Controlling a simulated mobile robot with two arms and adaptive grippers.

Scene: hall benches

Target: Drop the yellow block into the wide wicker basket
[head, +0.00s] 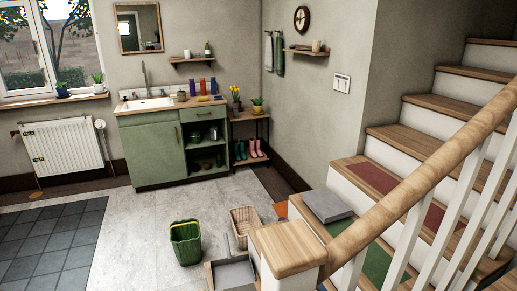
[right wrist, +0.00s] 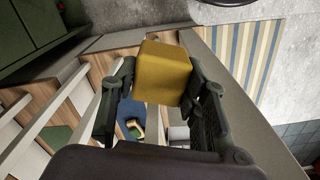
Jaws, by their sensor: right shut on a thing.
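The yellow block (right wrist: 163,72) is a mustard-coloured cube in the right wrist view. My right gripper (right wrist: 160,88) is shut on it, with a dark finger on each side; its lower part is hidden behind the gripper. A tan wicker basket (head: 243,222) stands on the pale floor in the head view, low in the middle, partly hidden by the wooden newel post. I cannot tell the basket's contents. Neither gripper shows in the head view, so the block's distance from the basket cannot be told. My left gripper is in no view.
A green basket (head: 186,242) stands left of the wicker one. A grey-lined box (head: 232,274) is in front. The newel post (head: 285,248) and handrail (head: 420,175) block the right side. A grey box (head: 327,205) lies on the stairs. Pale floor (head: 135,225) is clear at left.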

